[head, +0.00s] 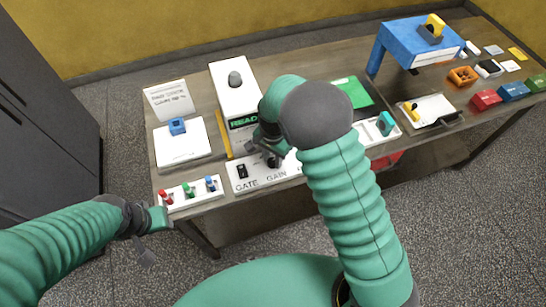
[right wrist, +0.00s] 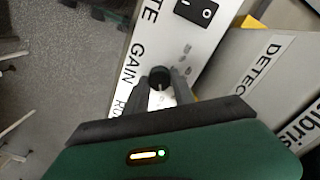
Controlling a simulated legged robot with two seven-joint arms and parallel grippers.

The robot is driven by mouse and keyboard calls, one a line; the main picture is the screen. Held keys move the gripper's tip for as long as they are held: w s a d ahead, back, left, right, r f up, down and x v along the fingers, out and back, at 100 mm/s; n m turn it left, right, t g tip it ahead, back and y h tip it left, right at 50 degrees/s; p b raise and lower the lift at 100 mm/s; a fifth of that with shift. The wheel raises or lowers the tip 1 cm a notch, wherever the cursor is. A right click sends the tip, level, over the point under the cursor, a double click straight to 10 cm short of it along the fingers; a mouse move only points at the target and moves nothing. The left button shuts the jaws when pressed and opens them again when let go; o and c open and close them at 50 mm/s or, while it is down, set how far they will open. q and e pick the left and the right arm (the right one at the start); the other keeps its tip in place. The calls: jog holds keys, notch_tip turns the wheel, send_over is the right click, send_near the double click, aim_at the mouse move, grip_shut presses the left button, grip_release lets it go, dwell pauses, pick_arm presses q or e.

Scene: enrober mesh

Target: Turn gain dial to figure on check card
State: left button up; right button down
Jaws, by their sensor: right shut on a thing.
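The gain dial (right wrist: 159,76) is a small black knob on a white panel (head: 242,187) with the words GATE and GAIN. My right gripper (right wrist: 163,92) is shut on the dial, with a finger on each side of it; in the head view (head: 273,160) it is partly hidden by my arm. A white card with printed lines (head: 170,100) stands at the back left of the table; its text is too small to read. My left gripper (head: 150,222) is off the table's front left corner, away from the panel; whether it is open is unclear.
A black rocker switch (right wrist: 196,10) sits beside the dial. A strip with red, green and blue toggles (head: 190,194) lies at the front left. A blue stand (head: 415,45) is farther right.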

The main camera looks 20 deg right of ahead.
aim_at(271, 161)
jog(key=shift+s+a+f, duration=0.15)
jog(key=shift+s+f, duration=0.05)
jog(key=shift+s, duration=0.1)
jog(key=c, duration=1.1)
grip_release()
jog(key=shift+r, duration=0.1)
jog(key=shift+o, duration=0.2)
jog(key=shift+w, duration=0.15)
notch_tip(271, 161, up, 17)
jog(key=shift+w+b, duration=0.15)
jog(key=shift+b, duration=0.25)
jog(key=shift+a, duration=0.1)
